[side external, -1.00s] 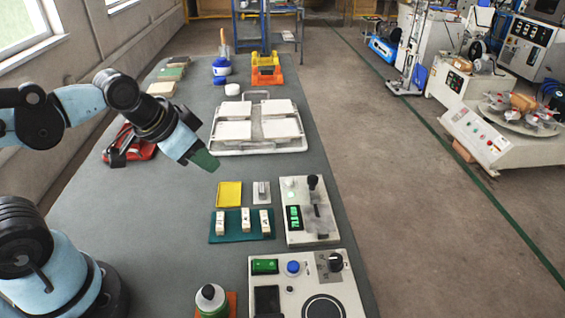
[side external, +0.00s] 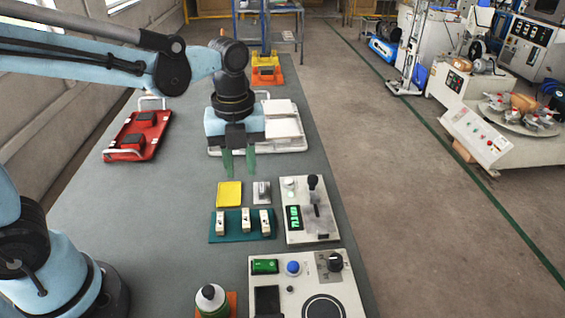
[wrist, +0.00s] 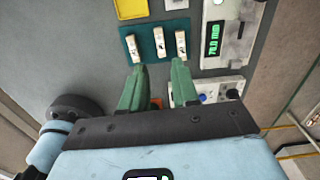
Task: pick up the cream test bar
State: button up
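Three cream test bars, a left one (side external: 220,226), a middle one (side external: 246,224) and a right one (side external: 265,225), sit apart in a row on a teal mat (side external: 233,238). They also show in the wrist view, the left bar (wrist: 133,48), the middle bar (wrist: 160,43) and the right bar (wrist: 181,45), each with small dark marks. My gripper (side external: 238,170) has green fingers spread apart with nothing between them. It points down, above and behind the mat in the side view. In the wrist view my gripper (wrist: 158,70) shows its fingertips below the bars in the picture.
A yellow pad (side external: 229,194) and a small grey block (side external: 262,192) lie behind the mat. A tester with a green display (side external: 320,221) stands to the right. A white tray (side external: 290,147) and red tray (side external: 155,138) stand farther back.

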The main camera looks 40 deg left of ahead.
send_over(246, 216)
jog(key=f, duration=0.6)
jog(key=shift+w+a+f, duration=0.25)
jog(key=shift+f, duration=0.15)
jog(key=shift+s+d+f, duration=0.1)
jog(key=shift+s+f, duration=0.05)
jog(key=shift+f, duration=1.2)
jog(key=shift+s+d+f, duration=0.1)
jog(key=shift+f, duration=1.2)
jog(key=shift+c, duration=0.2)
grip_shut()
